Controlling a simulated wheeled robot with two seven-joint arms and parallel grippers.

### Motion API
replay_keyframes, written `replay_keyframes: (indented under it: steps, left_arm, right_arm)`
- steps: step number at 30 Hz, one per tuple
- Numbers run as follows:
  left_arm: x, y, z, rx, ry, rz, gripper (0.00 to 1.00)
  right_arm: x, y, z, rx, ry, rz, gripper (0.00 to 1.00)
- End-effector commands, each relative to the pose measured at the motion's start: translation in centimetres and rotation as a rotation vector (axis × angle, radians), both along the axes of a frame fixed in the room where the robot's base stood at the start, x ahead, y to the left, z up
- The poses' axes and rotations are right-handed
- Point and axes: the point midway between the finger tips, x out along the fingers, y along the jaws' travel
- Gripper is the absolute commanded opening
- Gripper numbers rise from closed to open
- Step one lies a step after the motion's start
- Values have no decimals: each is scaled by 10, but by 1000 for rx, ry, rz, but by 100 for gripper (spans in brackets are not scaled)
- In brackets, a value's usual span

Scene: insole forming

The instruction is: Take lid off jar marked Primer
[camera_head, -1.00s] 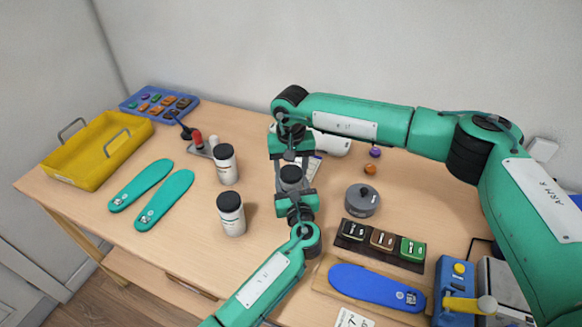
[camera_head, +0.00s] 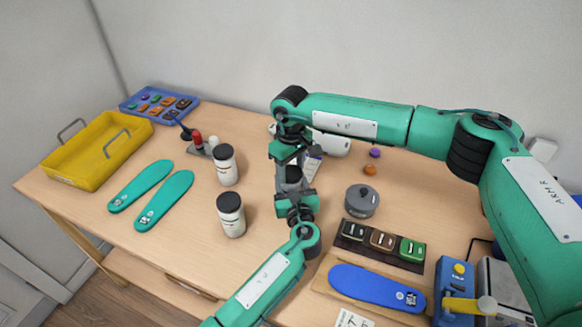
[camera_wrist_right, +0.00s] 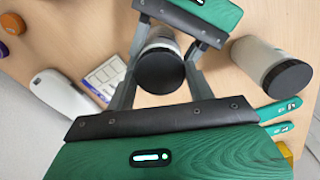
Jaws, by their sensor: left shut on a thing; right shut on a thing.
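A white jar with a dark lid (camera_head: 293,173) stands between my two grippers in the head view. In the right wrist view its round lid (camera_wrist_right: 160,70) faces the camera and a little of the white body (camera_wrist_right: 162,36) shows behind it. My right gripper (camera_head: 290,166) is shut on the lid, a finger on each side. My left gripper (camera_head: 293,188) comes from the opposite side and is shut on the jar, mostly hidden. Two more white jars with dark lids, a front jar (camera_head: 231,215) and a back jar (camera_head: 225,165), stand left of the grippers. I cannot read any label.
Teal insoles (camera_head: 164,200) and a yellow tray (camera_head: 85,180) lie left. A grey round pot (camera_head: 361,201), a dark block tray (camera_head: 382,241) and a blue insole (camera_head: 376,288) lie right. A white object (camera_wrist_right: 62,95) and a printed card (camera_wrist_right: 104,77) are close to the held jar.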

Motion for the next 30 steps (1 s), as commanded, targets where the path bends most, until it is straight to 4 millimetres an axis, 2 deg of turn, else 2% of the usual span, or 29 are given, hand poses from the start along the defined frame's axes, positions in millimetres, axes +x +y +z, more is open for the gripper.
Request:
replay_keyframes:
  steps: [30]
  left_arm:
    - [0,0,-1,1,2,0,0]
  right_arm:
    - [0,0,22,0,0,-1,26]
